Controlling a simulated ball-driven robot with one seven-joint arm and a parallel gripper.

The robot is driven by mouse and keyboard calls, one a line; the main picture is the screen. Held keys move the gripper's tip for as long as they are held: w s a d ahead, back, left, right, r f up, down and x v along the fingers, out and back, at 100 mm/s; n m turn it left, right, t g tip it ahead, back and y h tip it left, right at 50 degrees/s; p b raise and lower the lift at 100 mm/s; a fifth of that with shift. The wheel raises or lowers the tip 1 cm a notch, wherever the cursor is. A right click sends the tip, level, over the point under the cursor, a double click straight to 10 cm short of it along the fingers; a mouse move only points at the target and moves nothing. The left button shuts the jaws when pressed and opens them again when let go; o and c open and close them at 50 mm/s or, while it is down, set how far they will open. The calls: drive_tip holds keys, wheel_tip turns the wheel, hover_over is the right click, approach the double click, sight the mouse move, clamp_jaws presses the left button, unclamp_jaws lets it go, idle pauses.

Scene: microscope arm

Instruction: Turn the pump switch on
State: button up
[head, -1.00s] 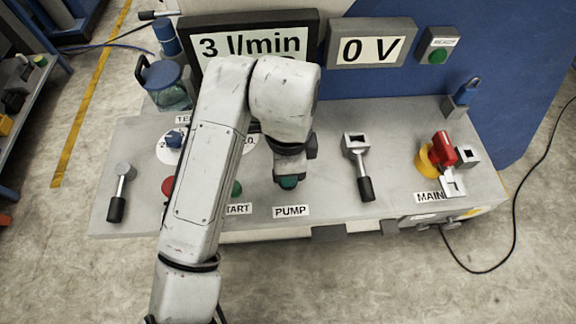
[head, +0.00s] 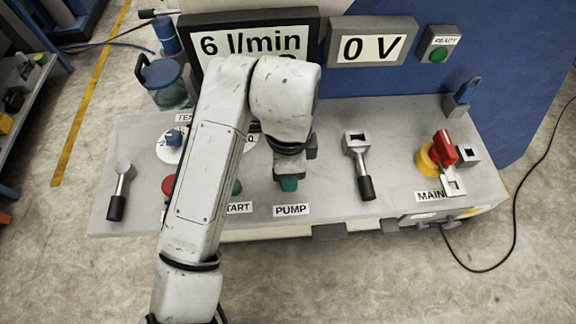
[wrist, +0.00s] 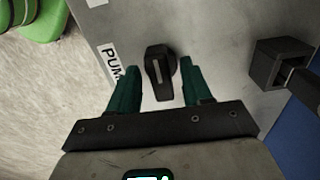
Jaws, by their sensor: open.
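The pump switch (wrist: 159,72) is a black rotary knob with a pale line on its handle. In the wrist view it stands between the two green fingers of my gripper (wrist: 162,85), which is open, with a gap to the finger on each side. In the head view my gripper (head: 289,184) is pointed down just behind the PUMP label (head: 291,209), and it hides the switch. Part of the label (wrist: 110,65) shows beside the left finger in the wrist view. The display (head: 249,42) reads 6 l/min.
A lever (head: 360,168) stands right of my gripper; its block (wrist: 277,62) is close by in the wrist view. A red and yellow main switch (head: 437,157) is further right. My arm covers part of the panel with the red button (head: 168,185) and green START button (head: 237,187).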

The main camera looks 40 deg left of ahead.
wheel_tip(320, 180, up, 11)
drive_tip(key=p, duration=0.2)
drive_tip(key=shift+f, duration=0.15)
idle(0.6)
